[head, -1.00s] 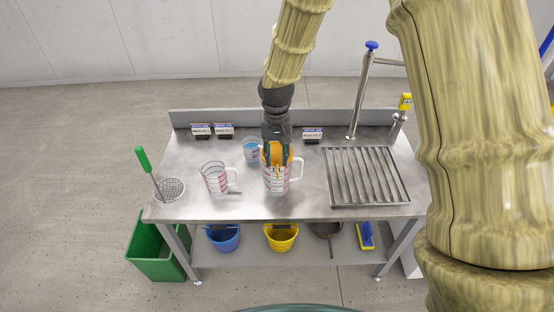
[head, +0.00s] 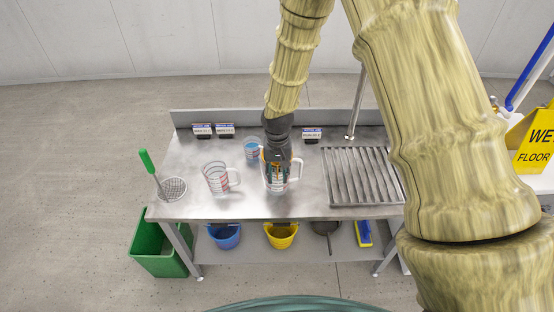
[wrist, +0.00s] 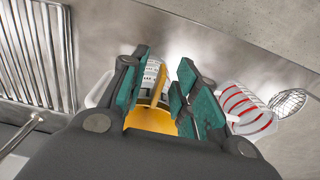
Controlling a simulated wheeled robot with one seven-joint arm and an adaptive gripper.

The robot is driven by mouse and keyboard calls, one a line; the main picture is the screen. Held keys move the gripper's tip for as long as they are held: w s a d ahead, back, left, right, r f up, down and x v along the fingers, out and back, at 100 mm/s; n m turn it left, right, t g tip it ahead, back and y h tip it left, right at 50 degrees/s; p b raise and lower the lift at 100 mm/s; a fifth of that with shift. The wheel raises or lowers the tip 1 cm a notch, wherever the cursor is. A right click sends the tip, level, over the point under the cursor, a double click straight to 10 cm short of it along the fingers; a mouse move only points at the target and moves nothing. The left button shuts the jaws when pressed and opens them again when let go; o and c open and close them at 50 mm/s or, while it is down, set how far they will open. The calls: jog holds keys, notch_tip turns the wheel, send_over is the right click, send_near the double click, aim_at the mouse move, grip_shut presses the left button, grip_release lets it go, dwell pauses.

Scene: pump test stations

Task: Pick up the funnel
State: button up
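The orange-yellow funnel (wrist: 150,119) is in the clear measuring jug (head: 268,186) at the middle of the steel bench. In the head view my gripper hides most of the funnel. My gripper (head: 277,170) points down over the jug mouth. In the wrist view my gripper (wrist: 163,65) has its teal finger pads spread on both sides of the funnel. The fingers look open; whether a pad touches the funnel I cannot tell.
A second jug (head: 215,180) stands to the left, and a small cup with blue (head: 252,148) behind it. A strainer with a green handle (head: 172,188) is at the left edge. A slatted drain rack (head: 362,178) lies to the right.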

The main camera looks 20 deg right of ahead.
jog(key=shift+f, duration=0.3)
grip_shut()
jog(key=shift+r, duration=0.1)
